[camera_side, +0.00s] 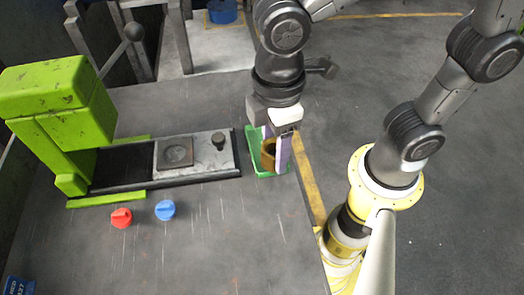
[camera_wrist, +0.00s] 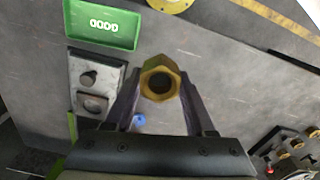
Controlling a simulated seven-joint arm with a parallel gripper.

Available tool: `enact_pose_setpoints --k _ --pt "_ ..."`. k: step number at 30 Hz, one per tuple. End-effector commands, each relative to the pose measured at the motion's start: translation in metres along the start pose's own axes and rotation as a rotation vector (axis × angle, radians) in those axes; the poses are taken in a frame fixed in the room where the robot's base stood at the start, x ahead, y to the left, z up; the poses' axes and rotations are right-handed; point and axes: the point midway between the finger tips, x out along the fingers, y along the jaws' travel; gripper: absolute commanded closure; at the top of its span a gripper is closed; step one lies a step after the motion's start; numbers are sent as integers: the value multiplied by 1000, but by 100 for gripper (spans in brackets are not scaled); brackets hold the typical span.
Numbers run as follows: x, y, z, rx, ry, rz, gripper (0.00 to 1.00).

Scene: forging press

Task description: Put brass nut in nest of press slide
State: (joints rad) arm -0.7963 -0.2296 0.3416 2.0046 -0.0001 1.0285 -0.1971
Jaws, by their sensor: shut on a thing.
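My gripper (camera_side: 277,152) is shut on the brass nut (camera_side: 267,153) and stands over the green tray (camera_side: 252,135) at the right end of the bench. In the wrist view, the brass nut (camera_wrist: 160,66) sits between the fingertips with its round hole facing the camera. The press slide (camera_side: 200,148) extends to the right from the green press (camera_side: 60,105). Its nest (camera_side: 175,152) is a square plate with a round recess, empty and uncovered. In the wrist view, the nest (camera_wrist: 93,104) lies left of the nut, apart from it.
A dark knob (camera_side: 218,140) stands on the slide between the nest and the tray. A red knob (camera_side: 121,218) and a blue knob (camera_side: 165,210) sit on the bench in front of the slide.

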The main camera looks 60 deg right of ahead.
Motion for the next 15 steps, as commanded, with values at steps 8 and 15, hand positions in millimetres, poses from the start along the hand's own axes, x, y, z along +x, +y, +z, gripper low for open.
enact_pose_setpoints --k 8,15 --pt "-26 31 -72 -71 5 2 100" --pt "-18 88 -138 -66 4 1 100"
